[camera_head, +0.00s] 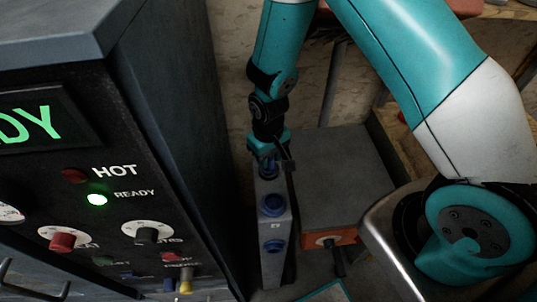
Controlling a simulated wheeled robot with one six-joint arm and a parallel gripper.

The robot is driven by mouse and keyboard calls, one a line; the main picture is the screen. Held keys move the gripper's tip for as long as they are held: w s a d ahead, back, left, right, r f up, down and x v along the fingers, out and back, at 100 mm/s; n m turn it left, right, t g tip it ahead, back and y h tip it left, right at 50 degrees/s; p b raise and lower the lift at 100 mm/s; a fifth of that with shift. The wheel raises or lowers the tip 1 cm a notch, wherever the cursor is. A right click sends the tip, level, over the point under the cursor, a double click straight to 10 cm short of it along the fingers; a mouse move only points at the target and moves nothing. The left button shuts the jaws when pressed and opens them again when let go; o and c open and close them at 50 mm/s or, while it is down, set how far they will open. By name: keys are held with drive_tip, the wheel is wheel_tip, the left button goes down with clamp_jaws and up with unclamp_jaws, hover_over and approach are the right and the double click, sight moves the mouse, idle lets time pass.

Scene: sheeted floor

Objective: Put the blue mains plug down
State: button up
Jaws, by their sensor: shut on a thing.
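My gripper (268,160) is at the top end of a narrow grey socket box (273,225), pointing down. It is shut on the blue mains plug (268,174), of which only a small dark blue part shows below the fingers. The plug is at the upper end of the box's face. I cannot tell whether it is seated in a socket there or just above the surface. Two round blue sockets (272,206) show lower down on the same box.
A dark control cabinet (160,150) with a lit READY lamp, knobs and a handle fills the left. A grey-topped box (345,185) with an orange front (343,236) stands close to the right of the socket box. A narrow gap separates cabinet and socket box.

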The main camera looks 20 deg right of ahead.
drive_tip(key=o, duration=1.1)
drive_tip(key=shift+f, duration=0.1)
wheel_tip(320, 180, up, 12)
drive_tip(key=b, duration=0.3)
drive_tip(key=shift+f, duration=0.1)
drive_tip(key=s+a+r+n+y, duration=0.1)
drive_tip(key=s+r, duration=0.4)
drive_tip(key=s, duration=0.1)
drive_tip(key=s+a+r+n+y, duration=0.1)
drive_tip(key=s+a+r+n, duration=0.1)
drive_tip(key=s+r, duration=0.3)
drive_tip(key=s+a+r+n+y, duration=0.1)
drive_tip(key=s+r+y, duration=0.1)
drive_tip(key=s+r, duration=0.3)
drive_tip(key=shift+s+a+r+n, duration=0.15)
drive_tip(key=shift+s+r, duration=0.05)
drive_tip(key=shift+s, duration=0.5)
drive_tip(key=shift+s+a+r+n, duration=0.15)
drive_tip(key=shift+s, duration=0.5)
